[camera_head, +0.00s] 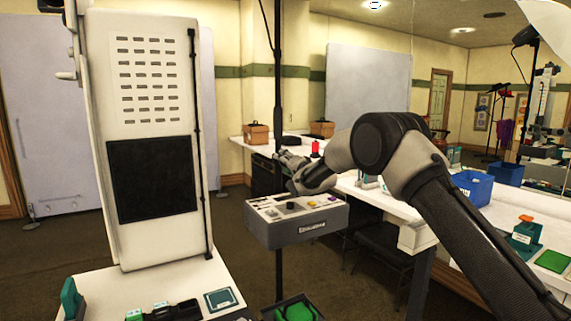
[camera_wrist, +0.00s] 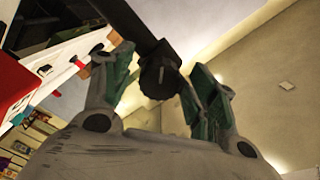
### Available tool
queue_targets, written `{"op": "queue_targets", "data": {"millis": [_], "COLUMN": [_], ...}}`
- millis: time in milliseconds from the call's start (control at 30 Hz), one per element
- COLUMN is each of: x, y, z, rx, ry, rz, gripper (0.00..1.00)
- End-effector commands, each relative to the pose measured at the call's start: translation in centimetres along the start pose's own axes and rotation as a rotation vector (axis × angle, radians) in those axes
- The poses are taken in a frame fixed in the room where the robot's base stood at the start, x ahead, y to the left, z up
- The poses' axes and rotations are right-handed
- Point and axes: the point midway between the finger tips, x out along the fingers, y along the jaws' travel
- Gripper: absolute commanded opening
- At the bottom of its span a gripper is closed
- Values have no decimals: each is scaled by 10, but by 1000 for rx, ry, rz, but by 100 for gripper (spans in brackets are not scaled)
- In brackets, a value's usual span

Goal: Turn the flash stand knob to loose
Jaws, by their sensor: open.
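The flash stand is a thin black pole (camera_head: 278,90) that rises out of the top of the head view. In the wrist view its dark pole (camera_wrist: 135,22) runs diagonally from the top and carries a ribbed black knob (camera_wrist: 159,78). My gripper (camera_wrist: 163,68) is open, with green-padded fingers on either side of the knob. Whether either pad touches the knob I cannot tell. In the head view my gripper (camera_head: 285,160) is at the pole, above a grey control box, and the knob cannot be made out there.
The grey control box (camera_head: 297,228) with several knobs and buttons is just below my gripper. A large white panel cabinet (camera_head: 152,235) stands at left. A white table behind holds a blue bin (camera_head: 474,188) and a red object (camera_head: 315,147). Carpet shows between them.

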Motion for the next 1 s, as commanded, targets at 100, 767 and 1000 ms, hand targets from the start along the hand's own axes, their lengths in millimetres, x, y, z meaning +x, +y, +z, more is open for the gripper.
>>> {"op": "queue_targets", "data": {"millis": [100, 767, 1000], "x": [0, 0, -1], "y": [0, 0, 0], "z": [0, 0, 0], "rx": [0, -77, -251], "ry": [0, 0, 0], "rz": [0, 1, 1], "gripper": [51, 12, 12]}}
